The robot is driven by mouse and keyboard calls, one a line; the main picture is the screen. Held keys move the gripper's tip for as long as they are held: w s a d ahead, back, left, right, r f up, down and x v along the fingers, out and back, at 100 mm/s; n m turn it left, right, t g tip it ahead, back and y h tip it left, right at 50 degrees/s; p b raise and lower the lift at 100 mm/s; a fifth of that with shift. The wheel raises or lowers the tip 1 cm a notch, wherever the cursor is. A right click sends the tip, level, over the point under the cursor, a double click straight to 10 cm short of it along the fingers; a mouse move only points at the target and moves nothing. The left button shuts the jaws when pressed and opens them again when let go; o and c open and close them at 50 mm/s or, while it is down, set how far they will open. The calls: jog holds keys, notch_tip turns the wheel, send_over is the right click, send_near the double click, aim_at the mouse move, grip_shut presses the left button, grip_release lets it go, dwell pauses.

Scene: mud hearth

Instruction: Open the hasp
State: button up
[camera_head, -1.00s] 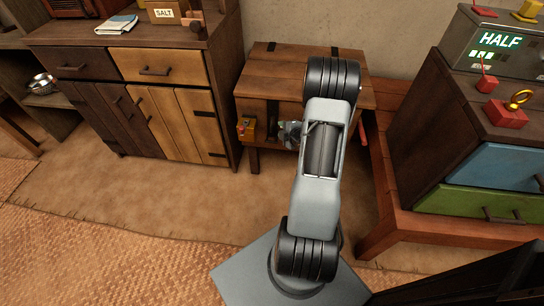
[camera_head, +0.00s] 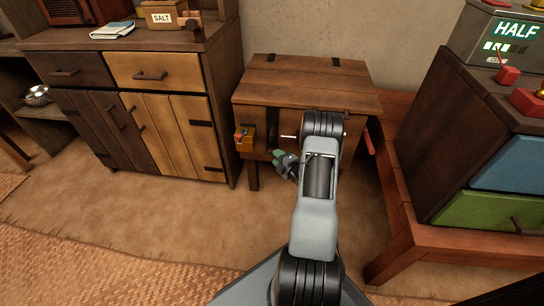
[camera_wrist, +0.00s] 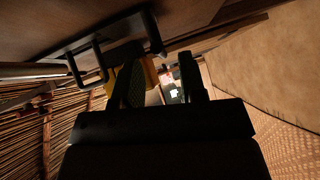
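A wooden chest (camera_head: 310,78) with a flat lid stands against the wall in the head view. A dark hasp strap (camera_head: 272,126) runs down its front. In the wrist view a black metal hasp bar (camera_wrist: 88,42) with a loop lies along the chest's face at upper left. My gripper (camera_head: 286,160) is below and slightly right of the strap in the head view, partly hidden by my arm. In the wrist view my gripper (camera_wrist: 160,82) has its two fingers apart, with nothing clearly held between them. The hasp is apart from the fingers.
A cabinet (camera_head: 175,115) stands left. A low red-brown bench (camera_head: 400,225) and drawer unit (camera_head: 455,150) stand right. Floor in front is open.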

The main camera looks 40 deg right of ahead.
jog(key=shift+w+a+f+b, duration=0.15)
jog(key=shift+w+b, duration=0.1)
jog(key=shift+w, duration=0.8)
jog(key=shift+w+d+f+b, duration=0.1)
jog(key=shift+w+f+b, duration=0.1)
jog(key=shift+w, duration=0.85)
grip_shut()
